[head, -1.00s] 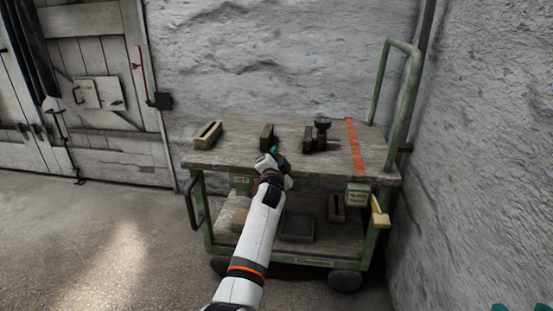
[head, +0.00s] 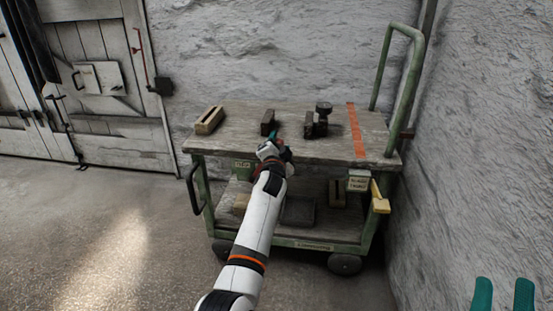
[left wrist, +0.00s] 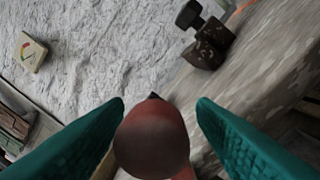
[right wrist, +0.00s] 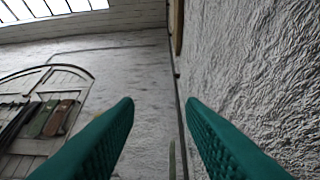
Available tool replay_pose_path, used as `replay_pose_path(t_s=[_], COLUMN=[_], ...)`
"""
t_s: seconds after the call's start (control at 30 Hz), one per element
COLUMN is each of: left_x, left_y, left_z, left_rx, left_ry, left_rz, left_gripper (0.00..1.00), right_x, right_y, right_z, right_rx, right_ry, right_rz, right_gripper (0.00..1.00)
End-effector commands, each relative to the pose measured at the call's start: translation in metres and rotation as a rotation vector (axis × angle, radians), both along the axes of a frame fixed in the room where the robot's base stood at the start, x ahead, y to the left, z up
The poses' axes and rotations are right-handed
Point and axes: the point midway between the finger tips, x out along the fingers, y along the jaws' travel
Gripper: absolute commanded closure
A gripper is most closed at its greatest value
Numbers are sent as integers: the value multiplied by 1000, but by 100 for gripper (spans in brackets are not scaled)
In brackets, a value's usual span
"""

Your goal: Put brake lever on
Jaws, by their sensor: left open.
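My left gripper (head: 279,143) is at the front edge of the cart top. Its teal fingers are apart in the left wrist view (left wrist: 160,110). A dark red rounded knob (left wrist: 152,138) on a red stem shows between them, close to the camera; I cannot tell whether they touch it. The knob is hidden in the head view, and I cannot tell for sure that it is the brake lever. My right gripper (head: 503,294) is open and empty at the lower right.
The green-framed cart (head: 240,148) stands against the rough wall. On its top are a wooden block (head: 209,120), dark blocks (head: 268,122), a dark knobbed part (head: 323,110) and an orange strip (head: 355,130). A tall green handle (head: 416,75) rises at right. The floor at left is clear.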

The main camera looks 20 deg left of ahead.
Motion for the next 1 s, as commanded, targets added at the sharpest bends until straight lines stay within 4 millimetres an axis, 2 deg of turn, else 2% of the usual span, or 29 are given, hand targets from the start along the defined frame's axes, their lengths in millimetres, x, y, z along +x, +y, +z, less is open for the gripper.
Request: replay_pose_path(t_s=[0.17, 0.5, 0.8, 1.0], left_x=[-16, -53, -90, -104], left_y=[-5, -15, -26, -30], left_z=[1, -2, -4, -6], left_rx=[-1, -1, -2, -1], left_ry=[1, 3, 4, 3], left_rz=[-1, -2, -2, -2], left_gripper=[49, 49, 49, 49], right_x=[24, 56, 62, 59], right_y=[3, 3, -3, -7], right_z=[-15, -66, -115, -134], right_rx=[-59, -171, -254, -282], right_ry=[194, 587, 900, 1010], right_rz=[-12, -33, -48, -54], right_gripper=[64, 64, 64, 64])
